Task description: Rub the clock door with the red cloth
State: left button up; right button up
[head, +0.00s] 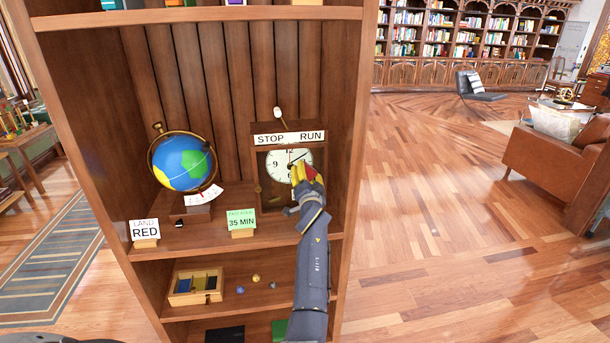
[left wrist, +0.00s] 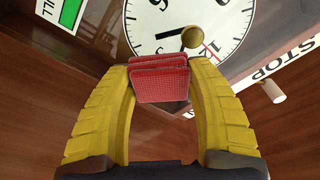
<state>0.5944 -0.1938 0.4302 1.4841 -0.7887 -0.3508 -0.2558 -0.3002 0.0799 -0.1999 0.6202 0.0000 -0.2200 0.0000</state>
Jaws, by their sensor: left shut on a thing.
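The wooden clock (head: 286,132) stands on the upper open shelf, with a white dial (head: 283,163) and a "STOP RUN" label above it. My left gripper (head: 307,176) has yellow fingers and is at the right side of the clock's front, beside the dial. It is shut on the red cloth (left wrist: 160,79), a folded pad between the fingertips in the left wrist view. The dial (left wrist: 150,40) lies just beyond the cloth there, and a round brass knob (left wrist: 191,37) shows close to it. I cannot tell whether the cloth touches the door. My right gripper is not in view.
A globe (head: 183,165) stands left of the clock. A "LAND RED" card (head: 145,230) and a green "35 MIN" card (head: 241,221) stand at the shelf's front. A wooden box (head: 195,287) and small balls sit on the shelf below. The right cabinet wall (head: 352,120) is close to my arm.

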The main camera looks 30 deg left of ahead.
aim_at(286, 171)
pick_arm(q)
jog(key=shift+s+a, duration=1.15)
jog(key=shift+a, duration=0.2)
jog(key=shift+s+a, duration=1.1)
jog(key=shift+a, duration=0.25)
jog(key=shift+d+r+v, duration=0.15)
jog(key=shift+v, duration=1.35)
jog(key=shift+d+r+v, duration=0.1)
jog(key=shift+r+v, duration=0.05)
jog(key=shift+v, duration=1.3)
jog(key=shift+d+v, duration=0.2)
jog(key=shift+v, duration=1.2)
jog(key=shift+r, duration=0.15)
